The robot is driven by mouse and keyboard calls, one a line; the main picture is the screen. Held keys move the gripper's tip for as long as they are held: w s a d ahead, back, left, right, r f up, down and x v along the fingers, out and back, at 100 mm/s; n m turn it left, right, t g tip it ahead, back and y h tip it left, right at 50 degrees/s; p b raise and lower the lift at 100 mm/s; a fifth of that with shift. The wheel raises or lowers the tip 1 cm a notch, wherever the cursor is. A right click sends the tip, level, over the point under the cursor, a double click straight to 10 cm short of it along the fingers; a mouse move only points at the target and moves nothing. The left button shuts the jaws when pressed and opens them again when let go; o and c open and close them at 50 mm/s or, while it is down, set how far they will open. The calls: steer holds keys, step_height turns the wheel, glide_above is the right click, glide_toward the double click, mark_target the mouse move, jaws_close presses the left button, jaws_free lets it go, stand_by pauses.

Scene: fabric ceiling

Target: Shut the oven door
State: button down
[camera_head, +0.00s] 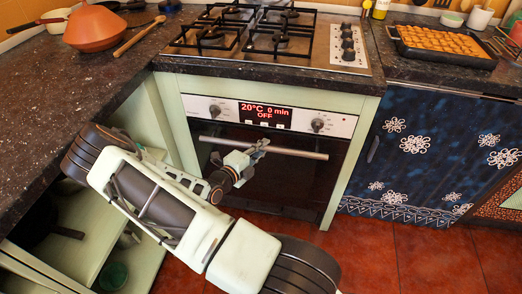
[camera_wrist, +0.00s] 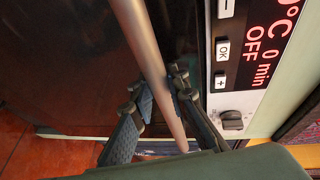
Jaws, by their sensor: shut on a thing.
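The oven door (camera_head: 265,185) is a dark panel that stands upright under the oven's control panel (camera_head: 270,116). It looks flush or nearly so; I cannot tell if a small gap is left. Its long metal handle (camera_head: 300,154) runs across the top of the door. My gripper (camera_head: 257,150) is shut on the handle, left of its right end. In the wrist view, the fingers of my gripper (camera_wrist: 162,86) sit on both sides of the handle (camera_wrist: 146,42), with the dark door behind. The control panel's display reads OFF.
A hob (camera_head: 275,38) is set in the dark counter (camera_head: 140,68) above the oven. Open shelves (camera_head: 90,225) with cookware lie at the left, beside my arm. A blue painted cabinet (camera_head: 430,150) stands at the right. Red tiled floor (camera_head: 400,255) is free in front.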

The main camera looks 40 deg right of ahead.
steer(key=shift+w+d+r, duration=0.2)
steer(key=shift+w+d, duration=0.2)
steer(key=c, duration=1.8)
jaws_free()
steer(key=shift+d, duration=0.15)
steer(key=shift+c, duration=0.2)
steer(key=shift+f, duration=0.1)
steer(key=v, duration=1.2)
